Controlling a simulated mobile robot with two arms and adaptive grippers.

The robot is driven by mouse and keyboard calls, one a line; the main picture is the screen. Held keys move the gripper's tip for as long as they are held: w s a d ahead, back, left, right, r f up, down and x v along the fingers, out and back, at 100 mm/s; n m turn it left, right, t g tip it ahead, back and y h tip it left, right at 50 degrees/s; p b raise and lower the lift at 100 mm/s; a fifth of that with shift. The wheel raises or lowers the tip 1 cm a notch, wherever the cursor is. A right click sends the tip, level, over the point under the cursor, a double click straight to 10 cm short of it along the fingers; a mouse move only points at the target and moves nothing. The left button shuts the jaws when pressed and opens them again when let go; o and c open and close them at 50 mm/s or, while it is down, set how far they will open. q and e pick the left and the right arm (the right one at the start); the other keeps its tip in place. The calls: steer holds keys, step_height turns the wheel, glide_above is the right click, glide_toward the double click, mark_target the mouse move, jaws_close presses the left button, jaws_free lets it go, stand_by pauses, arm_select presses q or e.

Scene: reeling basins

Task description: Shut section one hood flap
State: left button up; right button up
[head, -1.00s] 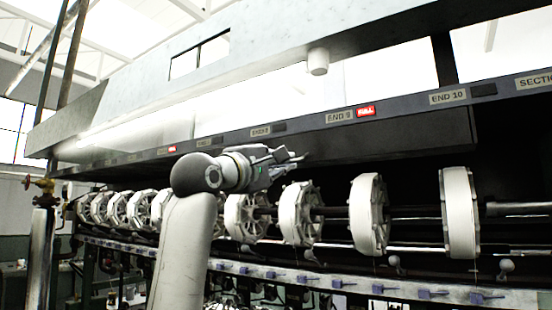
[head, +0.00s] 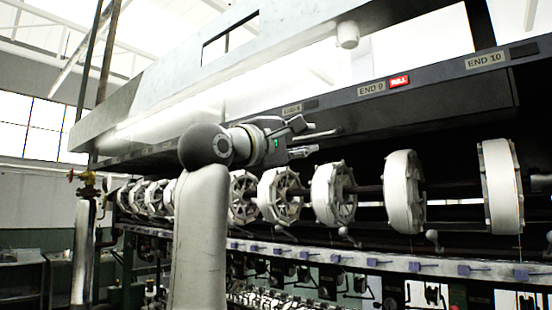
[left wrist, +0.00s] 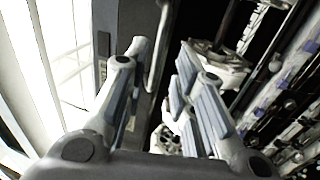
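The hood (head: 275,45) runs along the top of the machine, with a pale upper part. Its dark lower rail (head: 430,72) carries labels such as END 9 and END 10. I cannot tell which panel is the section one flap or how far it stands open. My left gripper (head: 310,141) is up by the rail's underside, left of the END 9 label, fingers pointing right. In the left wrist view its fingers (left wrist: 158,85) are apart. A thin grey bar (left wrist: 161,40) comes down from the top toward the gap between them. Contact is not clear. My right gripper is not in view.
A row of white reels (head: 403,190) hangs below the hood, close under my left gripper. A lower rail with blue clips (head: 420,267) runs beneath them. A pipe with a brass valve (head: 88,185) stands at the left.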

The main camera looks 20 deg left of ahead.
arm_select(q)
steer(key=b+v, duration=0.5)
steer(key=v, duration=0.4)
steer(key=shift+w, duration=0.1)
